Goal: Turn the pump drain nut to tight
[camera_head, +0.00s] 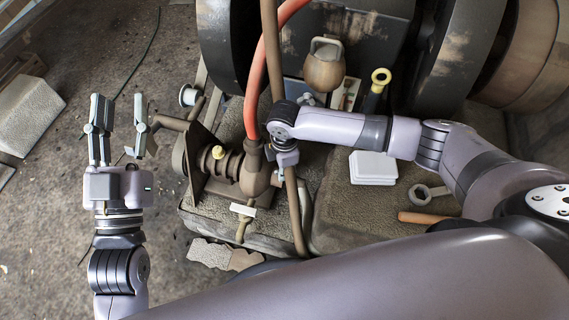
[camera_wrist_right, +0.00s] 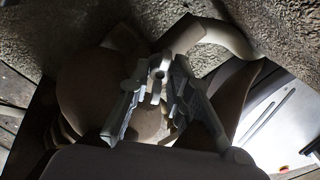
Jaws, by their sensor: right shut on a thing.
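The pump (camera_head: 254,172) is a brown rounded casting with a red hose coming down to its top. The right arm reaches over from the right to the pump's side; its fingertips are hidden in the head view. In the right wrist view my right gripper (camera_wrist_right: 156,82) is shut on a small grey metal piece with a dark round hole, which looks like the drain nut (camera_wrist_right: 158,72). How far the nut is turned cannot be told. My left gripper (camera_head: 121,108) is open and empty, fingers pointing up the picture, left of the pump and apart from it.
A red hose (camera_head: 257,78) and a brown belt run close beside the right wrist. A T-handled part (camera_head: 243,210) sticks out below the pump.

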